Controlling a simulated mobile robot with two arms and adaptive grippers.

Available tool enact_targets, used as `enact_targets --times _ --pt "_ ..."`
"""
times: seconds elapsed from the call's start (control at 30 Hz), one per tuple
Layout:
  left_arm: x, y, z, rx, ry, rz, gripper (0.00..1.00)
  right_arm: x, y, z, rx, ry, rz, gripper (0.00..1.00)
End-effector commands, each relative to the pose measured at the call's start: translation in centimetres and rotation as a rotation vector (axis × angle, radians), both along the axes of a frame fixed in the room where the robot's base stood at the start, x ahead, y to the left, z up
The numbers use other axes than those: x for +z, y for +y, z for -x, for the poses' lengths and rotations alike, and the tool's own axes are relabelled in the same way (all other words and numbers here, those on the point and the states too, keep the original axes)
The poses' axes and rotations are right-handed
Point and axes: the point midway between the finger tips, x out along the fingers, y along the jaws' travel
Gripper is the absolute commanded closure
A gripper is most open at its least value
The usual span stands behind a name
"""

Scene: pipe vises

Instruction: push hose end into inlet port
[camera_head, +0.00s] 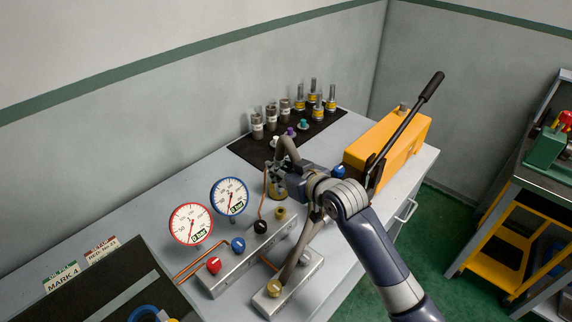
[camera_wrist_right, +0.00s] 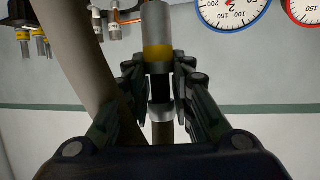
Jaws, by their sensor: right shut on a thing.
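My right gripper (camera_head: 277,172) is over the bench, behind the manifold block. In the right wrist view its fingers (camera_wrist_right: 158,82) are closed around a metal hose end (camera_wrist_right: 157,22) with a yellow band. The grey-brown hose (camera_head: 290,150) arches over the gripper, and its lower run (camera_head: 293,258) reaches a small front block. In the right wrist view the hose (camera_wrist_right: 92,75) passes left of the fingers. The metal manifold block (camera_head: 226,277) carries red, blue and black knobs and a brass fitting (camera_head: 280,213). I cannot tell which opening is the inlet port. My left gripper is out of view.
Two gauges (camera_head: 191,224) stand behind the manifold, with copper pipes nearby. A dark mat (camera_head: 248,151) holds several fittings and small coloured caps. A yellow pump (camera_head: 395,140) with a long black lever stands to the right. A dark panel (camera_head: 100,290) lies at front left.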

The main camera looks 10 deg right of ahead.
Motion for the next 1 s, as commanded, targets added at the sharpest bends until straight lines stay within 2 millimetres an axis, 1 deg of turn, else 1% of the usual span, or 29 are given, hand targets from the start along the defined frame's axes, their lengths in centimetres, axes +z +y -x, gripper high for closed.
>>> enact_targets --times 0.17,0.33,0.4,0.7,0.9,1.0 --pt "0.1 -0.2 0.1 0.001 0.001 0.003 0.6 0.2 0.0 0.0 -0.002 -0.003 0.0 1.0" --pt "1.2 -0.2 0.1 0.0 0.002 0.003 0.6 0.5 0.0 0.0 -0.008 -0.004 0.003 1.0" --pt "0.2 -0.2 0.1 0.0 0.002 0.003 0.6 -0.8 -0.1 0.0 -0.008 -0.004 0.004 1.0" --pt "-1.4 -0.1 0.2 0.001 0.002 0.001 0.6 -3.8 -0.1 0.0 -0.008 -0.004 0.004 1.0" --pt "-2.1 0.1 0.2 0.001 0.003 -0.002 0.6 -5.1 -0.1 0.0 -0.008 -0.004 0.004 1.0" --pt "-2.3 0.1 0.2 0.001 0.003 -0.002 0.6 -5.5 -0.1 0.0 -0.008 -0.005 0.004 1.0"
